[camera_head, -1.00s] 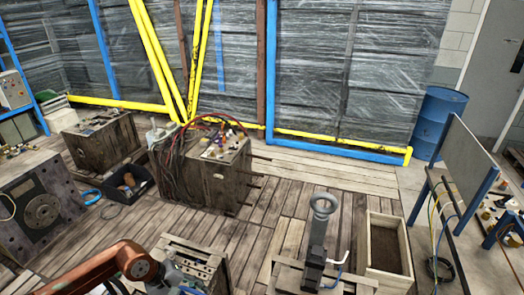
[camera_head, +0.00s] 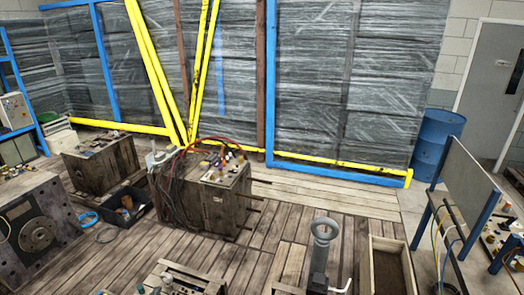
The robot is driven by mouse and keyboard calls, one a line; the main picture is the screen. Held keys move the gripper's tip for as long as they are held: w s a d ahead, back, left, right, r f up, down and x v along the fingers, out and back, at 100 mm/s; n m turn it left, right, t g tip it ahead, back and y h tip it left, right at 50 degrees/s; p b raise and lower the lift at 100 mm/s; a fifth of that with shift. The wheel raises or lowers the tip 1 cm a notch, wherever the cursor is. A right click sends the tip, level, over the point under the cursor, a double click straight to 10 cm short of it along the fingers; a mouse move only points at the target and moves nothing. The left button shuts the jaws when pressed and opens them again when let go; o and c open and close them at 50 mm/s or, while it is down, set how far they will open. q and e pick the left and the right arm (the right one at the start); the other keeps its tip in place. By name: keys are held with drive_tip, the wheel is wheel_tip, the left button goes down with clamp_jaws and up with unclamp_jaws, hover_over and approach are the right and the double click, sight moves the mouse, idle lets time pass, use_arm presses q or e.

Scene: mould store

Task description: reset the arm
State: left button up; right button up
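Neither of my grippers shows in the head view, and no clear part of either arm is in the picture. Whether the grippers are open or shut is hidden.
A wooden crate with cables (camera_head: 205,195) stands mid-floor, with a dark bin (camera_head: 125,212) to its left. A grey ring-topped stand (camera_head: 322,245) and an open wooden box (camera_head: 390,262) are at the lower right. A blue drum (camera_head: 437,140) stands behind. Planks (camera_head: 270,222) between are clear.

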use_arm(q)
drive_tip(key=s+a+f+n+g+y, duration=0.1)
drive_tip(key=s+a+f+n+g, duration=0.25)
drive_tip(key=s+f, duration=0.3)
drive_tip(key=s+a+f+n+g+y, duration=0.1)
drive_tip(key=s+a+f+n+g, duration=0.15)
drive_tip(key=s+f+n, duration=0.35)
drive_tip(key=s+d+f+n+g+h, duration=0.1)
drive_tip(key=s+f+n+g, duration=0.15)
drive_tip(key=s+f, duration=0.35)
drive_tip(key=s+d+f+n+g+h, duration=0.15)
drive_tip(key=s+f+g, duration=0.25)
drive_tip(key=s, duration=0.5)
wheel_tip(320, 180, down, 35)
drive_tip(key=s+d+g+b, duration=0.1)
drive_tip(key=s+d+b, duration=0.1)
drive_tip(key=b, duration=0.4)
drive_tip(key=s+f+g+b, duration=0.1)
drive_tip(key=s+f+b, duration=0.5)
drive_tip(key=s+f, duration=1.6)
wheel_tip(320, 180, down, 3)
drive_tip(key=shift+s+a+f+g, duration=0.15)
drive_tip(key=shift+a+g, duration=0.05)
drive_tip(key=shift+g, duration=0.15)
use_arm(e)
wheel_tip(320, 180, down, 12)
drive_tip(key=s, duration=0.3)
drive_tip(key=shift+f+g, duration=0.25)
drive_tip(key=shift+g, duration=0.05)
